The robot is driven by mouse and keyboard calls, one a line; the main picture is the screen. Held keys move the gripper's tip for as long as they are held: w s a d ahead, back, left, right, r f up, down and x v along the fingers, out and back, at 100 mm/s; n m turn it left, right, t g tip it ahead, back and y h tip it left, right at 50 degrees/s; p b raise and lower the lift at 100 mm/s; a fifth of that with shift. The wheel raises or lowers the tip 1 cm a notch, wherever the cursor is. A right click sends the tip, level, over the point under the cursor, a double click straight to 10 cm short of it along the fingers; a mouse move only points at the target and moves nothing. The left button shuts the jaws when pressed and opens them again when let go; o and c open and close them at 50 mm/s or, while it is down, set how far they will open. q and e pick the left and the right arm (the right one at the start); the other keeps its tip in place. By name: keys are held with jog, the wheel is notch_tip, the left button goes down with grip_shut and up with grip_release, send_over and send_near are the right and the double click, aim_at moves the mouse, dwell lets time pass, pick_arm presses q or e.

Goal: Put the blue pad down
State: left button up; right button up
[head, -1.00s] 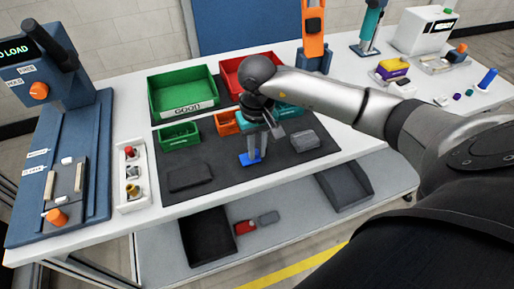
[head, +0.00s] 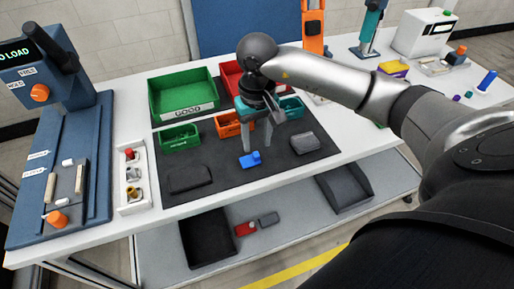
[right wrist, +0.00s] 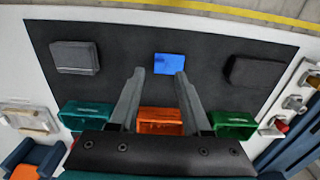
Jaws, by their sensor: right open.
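The blue pad (head: 250,160) lies flat on the dark work mat (head: 222,184), near its front middle. It also shows in the right wrist view (right wrist: 169,66), just beyond the fingertips. My right gripper (head: 244,147) is open and empty, with its fingers spread above and behind the pad. In the right wrist view my right gripper (right wrist: 160,74) has clear mat between its two fingers. My left gripper is not in view.
A grey block (head: 305,142) lies right of the pad, and a dark flat block (head: 188,178) lies left. Green (head: 180,137), orange (head: 228,125) and teal (head: 291,107) small bins stand behind. Bare mat surrounds the pad.

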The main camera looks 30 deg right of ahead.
aim_at(257, 156)
notch_tip(257, 156, up, 8)
jog(key=shift+f, duration=0.2)
